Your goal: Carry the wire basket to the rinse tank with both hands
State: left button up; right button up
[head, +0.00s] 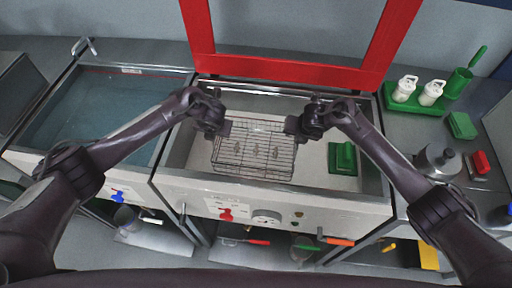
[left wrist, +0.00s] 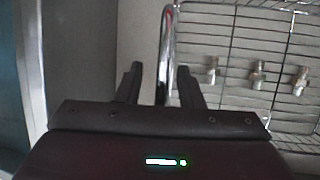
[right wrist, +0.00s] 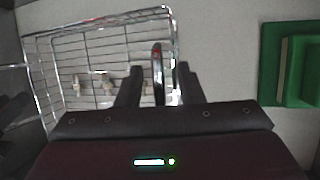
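The wire basket (head: 254,164) sits in the middle tank (head: 185,150), with several small metal fittings (head: 254,150) inside. My left gripper (head: 226,128) is at the basket's left side. In the left wrist view its fingers (left wrist: 160,80) are apart, with the shiny basket handle (left wrist: 166,50) between them. My right gripper (head: 292,126) is at the right side. In the right wrist view its fingers (right wrist: 158,80) are apart, with the other handle (right wrist: 157,65) between them. The left tank (head: 95,110) holds bluish liquid and has a blue valve (head: 117,196) in front.
A red frame (head: 290,65) stands behind the middle tank. A green block (head: 342,158) lies in this tank, right of the basket. White bottles in a green tray (head: 415,98) and a metal pot (head: 438,160) stand on the right counter. A divider (head: 172,130) separates the tanks.

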pick_arm(q)
jog(key=shift+s, duration=0.1)
grip_shut()
pick_arm(e)
jog(key=shift+r, duration=0.1)
grip_shut()
pick_arm(q)
jog(key=shift+r, duration=0.2)
pick_arm(e)
jog(key=shift+r, duration=0.1)
